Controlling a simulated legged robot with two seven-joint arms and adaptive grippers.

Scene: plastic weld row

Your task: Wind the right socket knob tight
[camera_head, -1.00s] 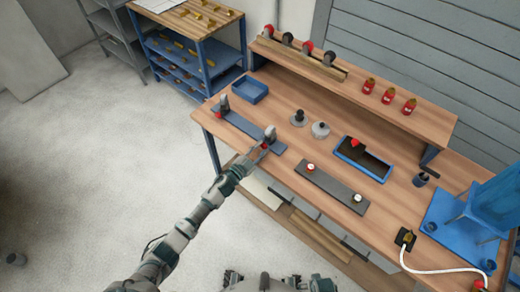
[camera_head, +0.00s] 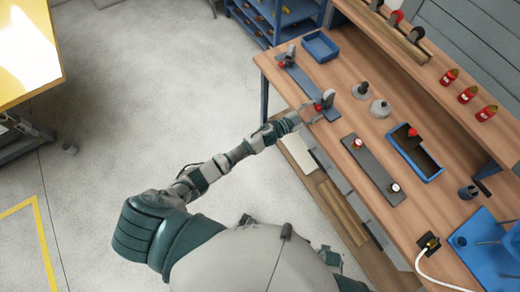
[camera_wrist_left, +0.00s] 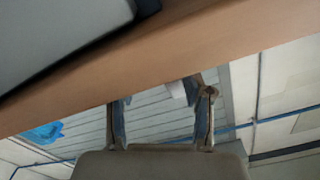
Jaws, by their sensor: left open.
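A blue-grey plate (camera_head: 299,79) lies along the left front edge of the bench, with an upright grey socket at each end. The right socket (camera_head: 328,97) has a red knob (camera_head: 318,107) on its front side. The left socket (camera_head: 290,54) also has a red knob (camera_head: 281,65). My left gripper (camera_head: 309,114) is at the bench edge, close to the right knob; whether it touches is too small to tell. In the left wrist view its fingers (camera_wrist_left: 161,112) are apart with nothing visibly held. No red knob shows there. My right gripper is out of view.
The bench (camera_head: 352,118) holds a dark strip (camera_head: 371,170) with two white-topped pieces, a blue tray (camera_head: 425,172), two grey round parts and an empty blue bin (camera_head: 320,46). Red bottles stand on the raised shelf (camera_head: 440,55).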

